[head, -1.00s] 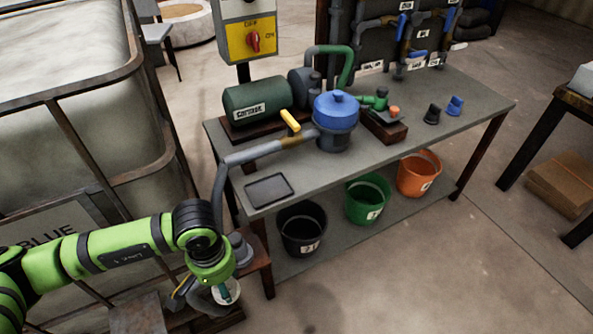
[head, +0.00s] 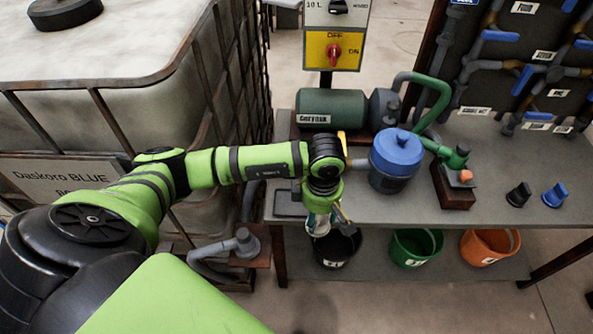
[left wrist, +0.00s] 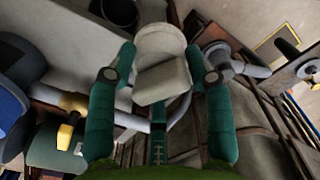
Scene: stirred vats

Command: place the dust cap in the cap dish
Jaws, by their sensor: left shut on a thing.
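The pale, whitish dust cap (left wrist: 162,45) with a flat grey tab is held between the teal fingers of my left gripper (left wrist: 160,70) in the left wrist view. In the head view my left gripper (head: 322,208) hangs down by the bench's front left edge, with the pale cap (head: 318,228) at its tip. A flat dark grey tray (head: 288,203), apparently the cap dish, lies on the bench just left of the gripper and is partly hidden by it. I cannot make out the tray in the wrist view. My right gripper is not in view.
On the bench (head: 430,208) stand a blue-lidded vat (head: 397,158), a green motor (head: 333,110) and two small caps at right. Black (head: 337,248), green (head: 415,246) and orange (head: 489,246) buckets sit below. A grey pipe fitting (head: 240,243) stands at lower left, beside the caged tank.

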